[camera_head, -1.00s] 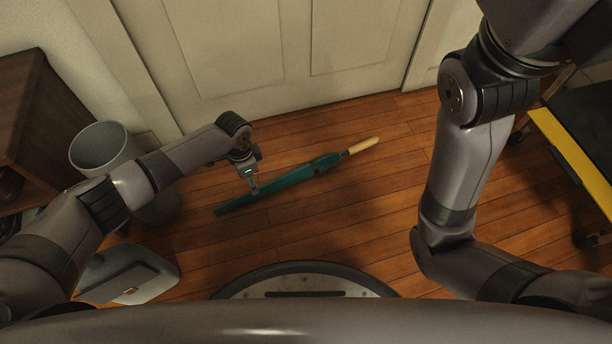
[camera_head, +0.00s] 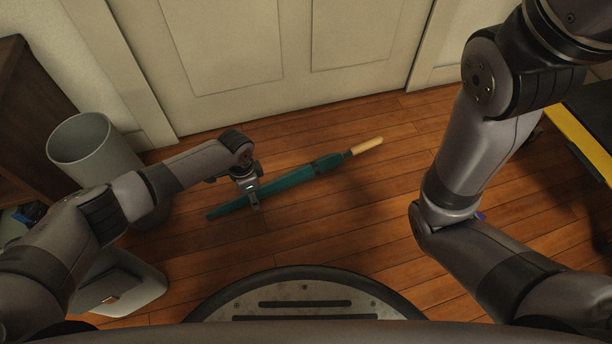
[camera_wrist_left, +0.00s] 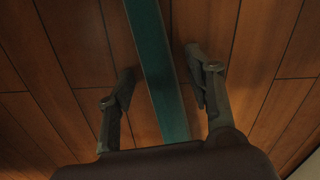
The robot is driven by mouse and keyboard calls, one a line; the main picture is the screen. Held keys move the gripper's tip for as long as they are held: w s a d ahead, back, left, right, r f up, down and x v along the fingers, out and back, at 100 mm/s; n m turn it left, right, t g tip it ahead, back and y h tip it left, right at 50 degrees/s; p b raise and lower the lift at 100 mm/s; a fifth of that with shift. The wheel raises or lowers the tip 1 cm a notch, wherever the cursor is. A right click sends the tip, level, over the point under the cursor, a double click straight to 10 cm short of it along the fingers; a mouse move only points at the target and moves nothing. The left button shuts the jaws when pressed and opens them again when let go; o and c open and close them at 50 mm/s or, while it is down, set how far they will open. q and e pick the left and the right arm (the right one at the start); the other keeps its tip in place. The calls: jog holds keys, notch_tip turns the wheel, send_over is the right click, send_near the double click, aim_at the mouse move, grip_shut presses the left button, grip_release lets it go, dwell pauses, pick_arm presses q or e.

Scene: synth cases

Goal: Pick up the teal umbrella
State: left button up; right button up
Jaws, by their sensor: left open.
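The teal umbrella (camera_head: 291,180) lies closed on the wooden floor in front of the door, its light wooden handle pointing to the upper right. My left gripper (camera_head: 252,202) is at the umbrella's lower-left half, pointing down at it. In the left wrist view the teal umbrella (camera_wrist_left: 158,72) runs between the two fingers of my left gripper (camera_wrist_left: 160,85), with a gap on each side. The gripper is open and does not hold it. My right arm is at the right of the head view, but its gripper is out of sight.
A grey bin (camera_head: 82,142) and a pale lidded box (camera_head: 125,280) stand at the left, near a dark wooden cabinet (camera_head: 30,110). A closed white door (camera_head: 290,60) is behind the umbrella. A yellow-edged dark object (camera_head: 580,140) is at the right. The floor around the umbrella is clear.

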pick_arm(q)
jog(key=shift+r, duration=0.1)
jog(key=shift+c, duration=0.3)
grip_shut()
dwell(0.4)
